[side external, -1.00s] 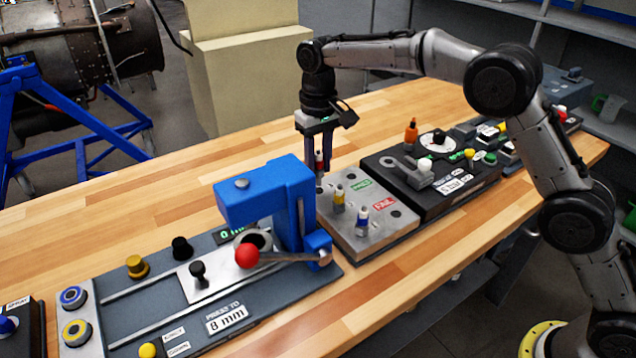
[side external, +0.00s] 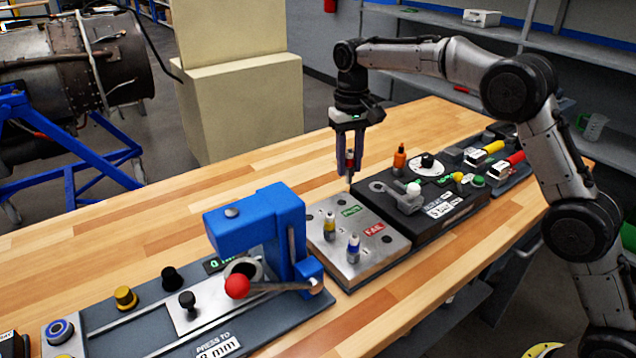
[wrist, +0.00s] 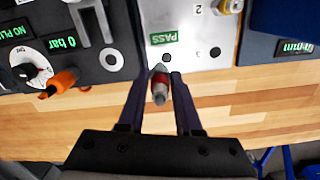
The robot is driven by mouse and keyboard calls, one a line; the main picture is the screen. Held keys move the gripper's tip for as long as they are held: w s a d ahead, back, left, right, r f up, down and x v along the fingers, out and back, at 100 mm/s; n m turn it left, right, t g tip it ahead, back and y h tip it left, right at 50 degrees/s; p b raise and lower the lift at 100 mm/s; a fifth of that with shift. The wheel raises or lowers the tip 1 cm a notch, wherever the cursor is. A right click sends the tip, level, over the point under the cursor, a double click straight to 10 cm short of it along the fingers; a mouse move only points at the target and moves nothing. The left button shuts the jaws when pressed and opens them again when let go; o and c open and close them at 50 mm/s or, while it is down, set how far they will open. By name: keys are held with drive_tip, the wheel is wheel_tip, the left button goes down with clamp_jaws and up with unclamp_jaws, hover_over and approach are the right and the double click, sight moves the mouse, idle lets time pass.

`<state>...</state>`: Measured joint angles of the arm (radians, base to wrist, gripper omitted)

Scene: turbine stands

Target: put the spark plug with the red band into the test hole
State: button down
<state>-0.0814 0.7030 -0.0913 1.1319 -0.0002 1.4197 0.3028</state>
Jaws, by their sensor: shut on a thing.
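My gripper (side external: 350,172) is shut on the spark plug with the red band (side external: 350,160). It holds the plug roughly upright above the bench, behind the metal plate and near the black test block (side external: 440,213). In the wrist view the plug (wrist: 160,87) sits between the two fingers, by the plate's PASS edge. A round metal-rimmed hole (wrist: 112,60) shows in the black block there, left of the plug. It looks like the test hole, and the plug is apart from it. The plug's lower tip is hard to make out.
The metal plate (side external: 337,262) carries a yellow-banded plug (side external: 330,227) and a blue-banded plug (side external: 353,248). A white-knobbed lever (side external: 413,190) and an orange-topped part (side external: 399,157) stand on the black block. A blue press (side external: 255,222) stands left. The bench behind is clear.

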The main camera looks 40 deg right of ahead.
drive_tip(key=m, duration=0.2)
approach(380, 178)
drive_tip(key=s+a+r, duration=0.2)
drive_tip(key=s+a, duration=0.1)
drive_tip(key=shift+w+f, duration=0.15)
drive_tip(key=shift+f, duration=2.35)
drive_tip(key=shift+f, duration=1.85)
drive_tip(key=shift+f, duration=0.35)
drive_tip(key=shift+c, duration=1.8)
unclamp_jaws()
drive_tip(key=shift+r, duration=0.1)
drive_tip(key=shift+r, duration=0.15)
